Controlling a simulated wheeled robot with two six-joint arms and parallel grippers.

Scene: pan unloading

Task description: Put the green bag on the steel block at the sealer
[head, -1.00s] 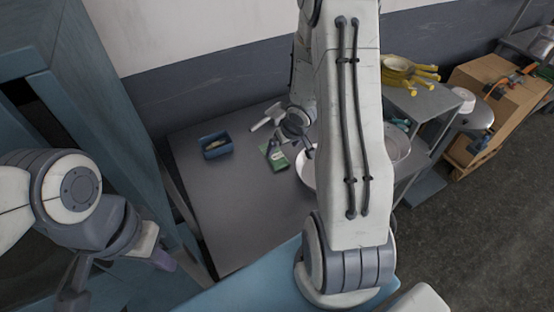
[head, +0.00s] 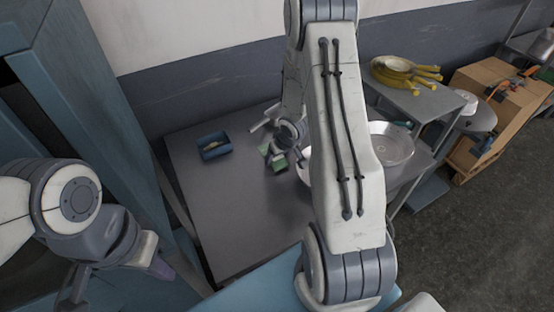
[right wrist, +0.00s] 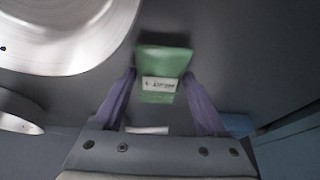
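The green bag (head: 280,164) with a pale label lies on the grey table in the head view, partly covered by my right gripper. In the right wrist view the green bag (right wrist: 163,62) sits between the two purple fingers of my right gripper (right wrist: 160,76). The fingers stand wide, one on each side, close to its edges; I cannot tell whether they touch it. My left gripper (head: 112,275) hangs at the lower left, away from the bag; its opening is unclear. I cannot make out the steel block or the sealer.
A small blue tray (head: 214,146) sits on the grey table (head: 225,215). A round metal pan (head: 391,147) stands right of my right arm; a pan rim fills the wrist view's upper left. Bananas (head: 405,73) lie on a shelf. The table's front left is clear.

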